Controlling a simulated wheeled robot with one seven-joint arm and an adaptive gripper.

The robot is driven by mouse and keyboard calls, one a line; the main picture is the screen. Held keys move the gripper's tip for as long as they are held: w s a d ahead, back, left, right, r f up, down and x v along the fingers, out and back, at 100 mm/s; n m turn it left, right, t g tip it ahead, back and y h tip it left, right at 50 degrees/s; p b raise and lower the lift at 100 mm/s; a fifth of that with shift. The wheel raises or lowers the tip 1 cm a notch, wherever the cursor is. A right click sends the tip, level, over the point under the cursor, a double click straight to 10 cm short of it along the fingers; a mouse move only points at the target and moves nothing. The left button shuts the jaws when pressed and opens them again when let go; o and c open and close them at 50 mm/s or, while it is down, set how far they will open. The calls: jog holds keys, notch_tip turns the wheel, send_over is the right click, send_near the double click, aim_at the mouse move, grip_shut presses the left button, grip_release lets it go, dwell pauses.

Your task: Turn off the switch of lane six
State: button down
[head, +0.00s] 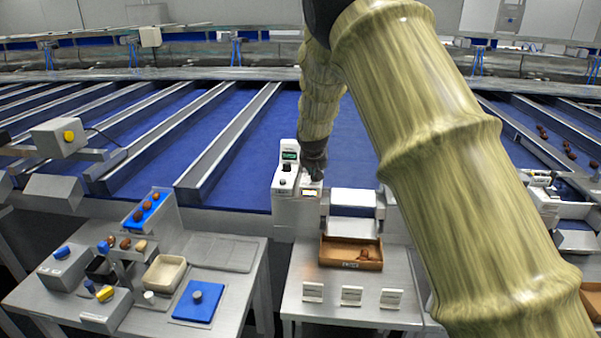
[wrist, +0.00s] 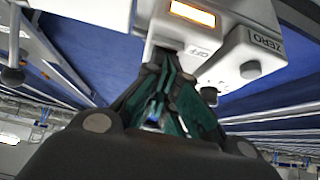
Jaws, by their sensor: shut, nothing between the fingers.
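A white control unit (head: 297,205) stands at the end of the blue lanes in the middle of the head view. It has a small green display, a dark knob and a lit amber window. The wrist view shows its white housing (wrist: 222,45) close up, with an OFF label (wrist: 203,51) and a ZERO label (wrist: 266,41). My gripper (wrist: 172,54) is shut and empty, its fingertips at the housing beside the OFF label. I cannot tell whether they touch. The switch itself is not clearly seen, perhaps behind the fingertips. No lane number is readable. In the head view my gripper (head: 313,170) is partly hidden.
Metal lane dividers (head: 225,145) flank the unit. A brown tray (head: 327,252) with dates sits on the table below, with several small label cards (head: 352,296) in front. A left table (head: 245,292) holds coloured knobs, a cream tray and dates. My arm covers much of the right side.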

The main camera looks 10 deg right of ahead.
aim_at(315, 182)
jog(key=shift+d, duration=0.25)
jog(key=shift+w+d+r, duration=0.2)
jog(key=shift+w, duration=0.5)
jog(key=shift+r, duration=0.1)
jog(key=r, duration=0.1)
jog(key=r+p, duration=0.2)
jog(key=r, duration=0.1)
jog(key=shift+s+a, duration=0.1)
jog(key=shift+s, duration=0.15)
jog(key=shift+s+a, duration=0.2)
jog(key=shift+s, duration=0.1)
jog(key=shift+s+a+r+b, duration=0.2)
jog(key=shift+s+r+b, duration=0.3)
jog(key=shift+s+b, duration=0.1)
jog(key=s+a+r+b, duration=0.2)
jog(key=s+r, duration=0.2)
jog(key=s, duration=0.2)
jog(key=shift+r+b, duration=0.35)
